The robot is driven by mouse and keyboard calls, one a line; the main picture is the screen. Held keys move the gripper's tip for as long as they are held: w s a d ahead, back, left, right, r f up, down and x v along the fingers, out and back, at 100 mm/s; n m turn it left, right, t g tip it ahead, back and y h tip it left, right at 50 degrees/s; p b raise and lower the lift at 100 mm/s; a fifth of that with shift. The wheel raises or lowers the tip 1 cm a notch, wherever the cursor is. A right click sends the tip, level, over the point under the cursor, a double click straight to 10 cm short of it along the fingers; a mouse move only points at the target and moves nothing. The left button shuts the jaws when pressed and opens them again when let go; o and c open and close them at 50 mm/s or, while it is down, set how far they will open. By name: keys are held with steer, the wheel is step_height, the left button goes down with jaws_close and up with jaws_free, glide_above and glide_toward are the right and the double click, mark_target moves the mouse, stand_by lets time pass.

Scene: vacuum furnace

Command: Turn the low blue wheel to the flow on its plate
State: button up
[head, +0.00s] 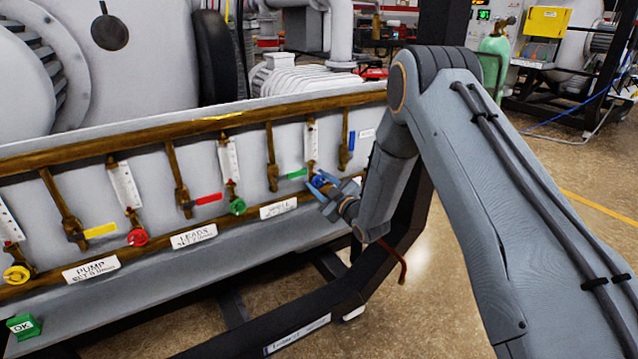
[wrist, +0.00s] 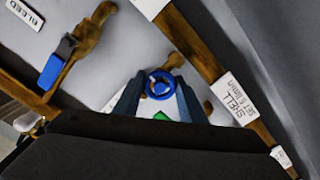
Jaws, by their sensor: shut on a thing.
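The low blue wheel (head: 318,181) is at the right part of the brass manifold, on the lower pipe. In the wrist view the blue wheel (wrist: 160,84) sits between the tips of my two fingers. My gripper (head: 325,188) is shut on it, and its jaws (wrist: 158,98) show one on each side of the rim. A white plate (wrist: 150,6) near the wheel is cut off by the top edge of the wrist view, so its words cannot be read. The plate reading SHELL (head: 278,209) is on the lower pipe, left of the wheel.
Green (head: 237,206), red (head: 138,237) and yellow (head: 17,274) wheels stand along the lower pipe to the left. Coloured levers hang between them, with a blue lever (head: 351,140) to the upper right. A green OK button (head: 23,326) is at lower left. Open floor lies right.

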steer(key=shift+m, duration=0.3)
steer(key=m+b, duration=0.1)
steer(key=m, duration=0.1)
steer(key=shift+m, duration=0.4)
steer(key=m+b, duration=0.1)
steer(key=m, duration=0.3)
steer(key=shift+m, duration=0.3)
steer(key=m+b, duration=0.1)
steer(key=m, duration=0.2)
steer(key=shift+m, duration=0.3)
steer(key=m, duration=0.3)
steer(key=shift+m, duration=0.3)
steer(key=m, duration=0.6)
steer(key=shift+f+b, duration=0.1)
steer(key=shift+b, duration=0.25)
steer(key=m, duration=0.7)
